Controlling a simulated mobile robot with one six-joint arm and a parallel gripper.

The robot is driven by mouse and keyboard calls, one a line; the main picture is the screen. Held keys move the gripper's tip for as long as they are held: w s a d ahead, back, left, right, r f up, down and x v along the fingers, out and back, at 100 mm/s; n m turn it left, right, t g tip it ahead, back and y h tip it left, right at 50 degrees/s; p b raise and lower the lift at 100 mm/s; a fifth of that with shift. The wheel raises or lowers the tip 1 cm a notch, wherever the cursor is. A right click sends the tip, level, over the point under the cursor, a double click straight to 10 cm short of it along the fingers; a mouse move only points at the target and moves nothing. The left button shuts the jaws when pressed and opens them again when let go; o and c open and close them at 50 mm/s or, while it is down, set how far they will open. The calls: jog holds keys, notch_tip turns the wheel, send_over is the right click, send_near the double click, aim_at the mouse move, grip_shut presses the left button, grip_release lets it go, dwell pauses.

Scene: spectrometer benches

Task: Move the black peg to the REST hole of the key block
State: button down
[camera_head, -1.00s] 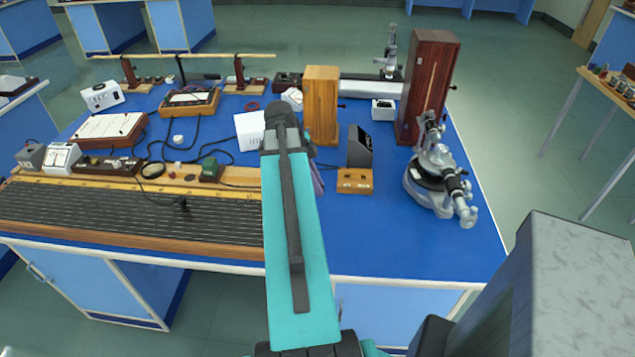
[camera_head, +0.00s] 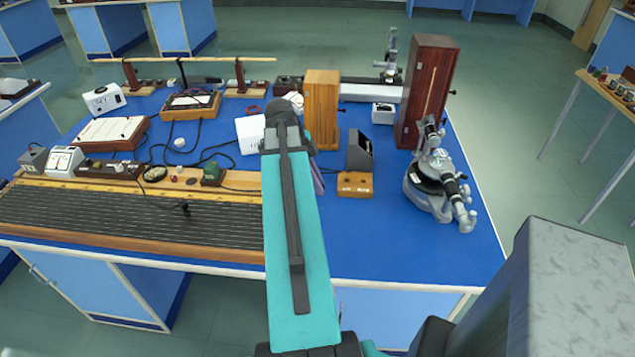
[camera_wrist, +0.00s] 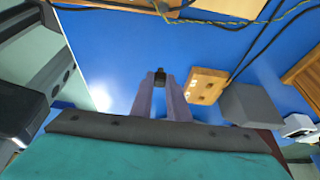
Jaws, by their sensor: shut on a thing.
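The black peg (camera_wrist: 160,73) is pinched between the pale purple fingertips of my gripper (camera_wrist: 160,79) in the wrist view. It shows as a small dark piece over the bare blue bench top. The key block (camera_wrist: 197,91) is a small wooden block to the right of the fingers in the wrist view, apart from them. In the head view the key block (camera_head: 355,190) lies just right of my arm, with small pale labels that I cannot read. My teal arm hides the peg and most of my gripper in the head view; only a purple finger edge shows.
A dark grey slanted box (camera_head: 360,151) stands right behind the key block. A tall wooden box (camera_head: 321,105) is behind my arm, and a metal instrument (camera_head: 436,185) stands to the right. A long wired board (camera_head: 130,215) fills the left. The blue top in front is clear.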

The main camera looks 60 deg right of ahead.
jog(key=shift+r, duration=0.4)
jog(key=w+a+r+n+t+h, duration=0.1)
jog(key=w+a+r+n+t, duration=0.1)
jog(key=w+a+n, duration=0.55)
jog(key=w+a+r+n+t+h, duration=0.1)
jog(key=w+a+n, duration=0.25)
jog(key=w, duration=0.65)
jog(key=w+a+r+n+t+h, duration=0.1)
jog(key=w+a+r+n+t, duration=0.1)
jog(key=w+a+n, duration=0.45)
jog(key=w+a+r+n+t+y, duration=0.1)
jog(key=w+a+n, duration=0.3)
jog(key=a, duration=0.7)
jog(key=w+a+r+n+t+y, duration=0.1)
jog(key=w+a+n, duration=0.4)
jog(key=a, duration=0.6)
jog(key=w+a+r+n+t+y, duration=0.1)
jog(key=w+a+r+n, duration=0.3)
jog(key=w+a, duration=0.4)
jog(key=a+n+y, duration=0.1)
jog(key=a, duration=0.2)
jog(key=shift+r+t+y, duration=0.3)
jog(key=shift+r, duration=0.1)
